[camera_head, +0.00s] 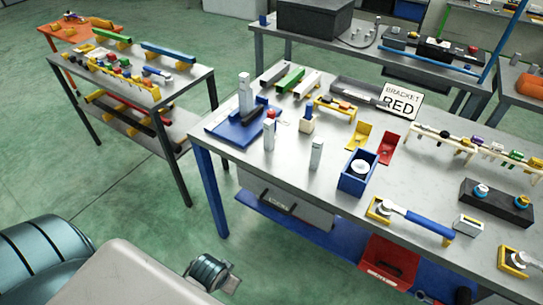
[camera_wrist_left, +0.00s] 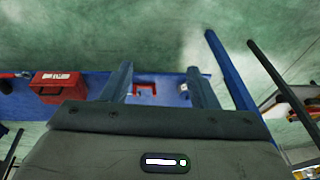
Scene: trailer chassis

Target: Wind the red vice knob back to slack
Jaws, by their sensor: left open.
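The red knob (camera_head: 271,113) sits on the vice, on a blue base plate (camera_head: 222,130) at the left end of the main bench. A pale grey upright block (camera_head: 245,88) stands beside it. The knob is small here, so I cannot tell how far it is wound. My left gripper (camera_wrist_left: 160,88) shows in the left wrist view, with its two fingers wide apart and nothing between them. It is away from the vice, which is not seen in that view. My right gripper is not in view.
The wrist view shows the blue lower shelf (camera_wrist_left: 90,84), a red box (camera_wrist_left: 58,86) and a blue bench leg (camera_wrist_left: 230,68). A bracket sign (camera_head: 400,101), a blue bin (camera_head: 358,175) and two grey posts (camera_head: 268,135) (camera_head: 316,153) stand on the bench.

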